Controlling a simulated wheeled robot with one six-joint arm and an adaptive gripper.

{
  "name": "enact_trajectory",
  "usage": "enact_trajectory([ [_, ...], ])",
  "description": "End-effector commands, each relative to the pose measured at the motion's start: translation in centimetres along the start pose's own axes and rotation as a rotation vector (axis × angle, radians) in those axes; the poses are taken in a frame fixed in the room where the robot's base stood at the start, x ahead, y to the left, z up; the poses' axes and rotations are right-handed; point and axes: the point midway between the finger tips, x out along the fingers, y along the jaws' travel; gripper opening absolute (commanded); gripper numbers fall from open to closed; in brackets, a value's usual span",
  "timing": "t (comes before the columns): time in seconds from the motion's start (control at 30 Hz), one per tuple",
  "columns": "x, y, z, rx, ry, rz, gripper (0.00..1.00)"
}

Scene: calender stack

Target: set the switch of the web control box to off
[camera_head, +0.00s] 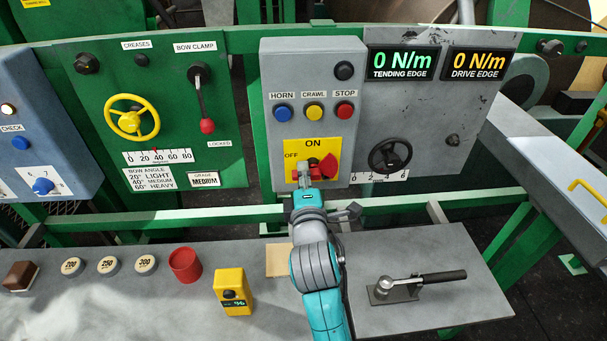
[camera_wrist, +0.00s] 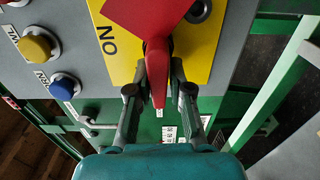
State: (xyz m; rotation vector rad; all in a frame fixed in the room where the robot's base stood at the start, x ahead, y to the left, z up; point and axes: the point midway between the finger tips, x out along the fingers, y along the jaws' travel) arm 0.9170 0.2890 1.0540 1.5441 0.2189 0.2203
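The web control box (camera_head: 270,150) is grey, with a yellow switch plate (camera_head: 320,143) at its bottom marked ON at the top and OFF at the left. The red switch handle (camera_head: 329,166) sits on this plate; its broad end shows at the right, and my gripper (camera_head: 305,172) partly hides the rest. In the wrist view, the red handle (camera_wrist: 157,60) runs down between my two fingers (camera_wrist: 166,68), narrowing to a tip. The fingertips are close on both sides of it, and my gripper looks shut on it. The ON lettering lies sideways at the left there.
Blue, yellow and red buttons (camera_head: 314,111) sit above the plate. A black handwheel (camera_head: 389,156) is close on the right. Below are a grey table (camera_head: 440,245), a yellow meter (camera_head: 232,291), a red cup (camera_head: 185,265) and a clamp lever (camera_head: 415,285).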

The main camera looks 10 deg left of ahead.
Motion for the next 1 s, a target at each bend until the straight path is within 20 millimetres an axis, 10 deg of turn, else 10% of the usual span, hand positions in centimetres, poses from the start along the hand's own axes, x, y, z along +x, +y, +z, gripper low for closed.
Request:
enact_trajectory([
  [0.47,-0.6,0.0,0.0,0.0,0.0,0.001,0.42],
  [1.0,-9.9,-0.1,-0.1,0.0,0.002,-0.001,0.42],
])
